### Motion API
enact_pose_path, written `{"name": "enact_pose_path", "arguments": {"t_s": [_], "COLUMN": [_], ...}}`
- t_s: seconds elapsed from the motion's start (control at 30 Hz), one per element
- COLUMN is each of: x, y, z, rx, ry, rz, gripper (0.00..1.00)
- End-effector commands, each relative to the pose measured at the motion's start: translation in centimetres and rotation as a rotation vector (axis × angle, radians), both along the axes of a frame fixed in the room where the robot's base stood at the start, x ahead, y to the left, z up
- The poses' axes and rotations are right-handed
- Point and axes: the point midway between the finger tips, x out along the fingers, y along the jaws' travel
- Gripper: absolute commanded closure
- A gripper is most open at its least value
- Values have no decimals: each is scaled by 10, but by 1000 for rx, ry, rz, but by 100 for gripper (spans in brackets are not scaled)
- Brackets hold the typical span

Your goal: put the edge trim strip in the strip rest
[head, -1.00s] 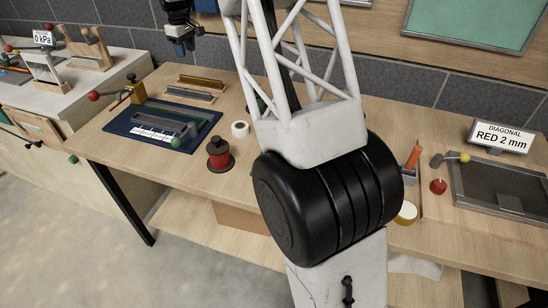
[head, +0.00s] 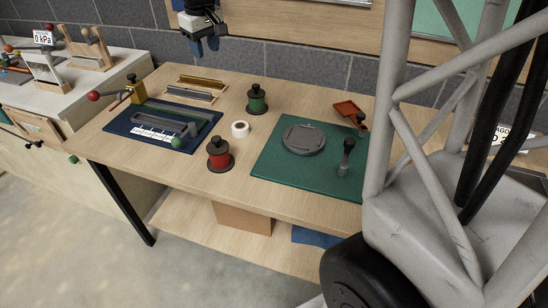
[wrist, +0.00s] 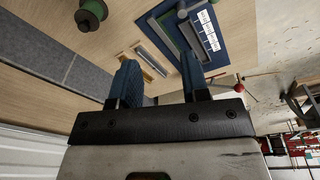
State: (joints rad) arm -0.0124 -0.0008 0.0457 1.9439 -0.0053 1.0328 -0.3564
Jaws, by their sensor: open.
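My gripper (head: 204,45) is high over the back edge of the workbench, pointing down, with its blue fingers apart and nothing between them. Two long narrow pieces lie below it on the back left of the bench: a gold-brown strip-like piece (head: 201,82) and, in front of it, a grey one (head: 189,96). I cannot tell for sure which is the edge trim strip and which is the strip rest.
A blue mat (head: 120,126) with a grey fixture, a red-knobbed lever (head: 94,96) and a green knob lies in front. A red spool (head: 219,157), white roll (head: 240,129), green spool (head: 257,99) and green mat (head: 270,170) stand to the right. The wall is close behind.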

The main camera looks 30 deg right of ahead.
Motion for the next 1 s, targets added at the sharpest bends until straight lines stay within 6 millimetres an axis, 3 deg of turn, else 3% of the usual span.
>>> {"name": "enact_pose_path", "arguments": {"t_s": [0.1,0.47,1.0], "x": [-35,-135,-280], "y": [-2,-6,-10], "z": [5,4,-27], "rx": [4,16,40], "ry": [-11,-40,-83], "rz": [-32,-130,-276], "gripper": [58,58,58]}}
